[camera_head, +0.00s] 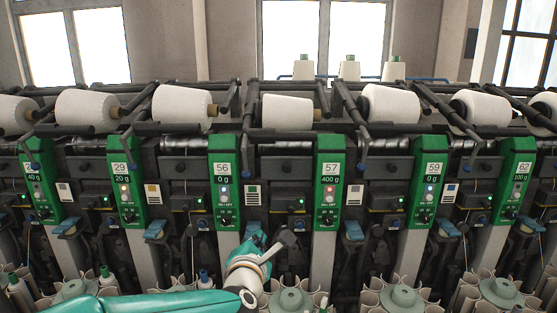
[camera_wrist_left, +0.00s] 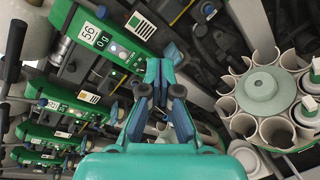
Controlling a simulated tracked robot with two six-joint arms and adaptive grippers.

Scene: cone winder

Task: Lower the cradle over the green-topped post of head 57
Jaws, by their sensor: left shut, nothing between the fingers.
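I cannot tell which post is the green-topped one of head 57. My left gripper (camera_head: 283,242) is in front of the machine, between the panels of heads 56 and 57 and well below the cone. In the left wrist view its fingers (camera_wrist_left: 158,76) are shut with nothing held. My right gripper is not in view.
The head 56 panel (camera_head: 224,183) stands left, reading 0 g; it also shows in the left wrist view (camera_wrist_left: 101,38). A round magazine of pale tubes (camera_head: 291,300) is below; one shows right in the wrist view (camera_wrist_left: 262,84). Green-topped white cones (camera_head: 350,69) stand behind the machine.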

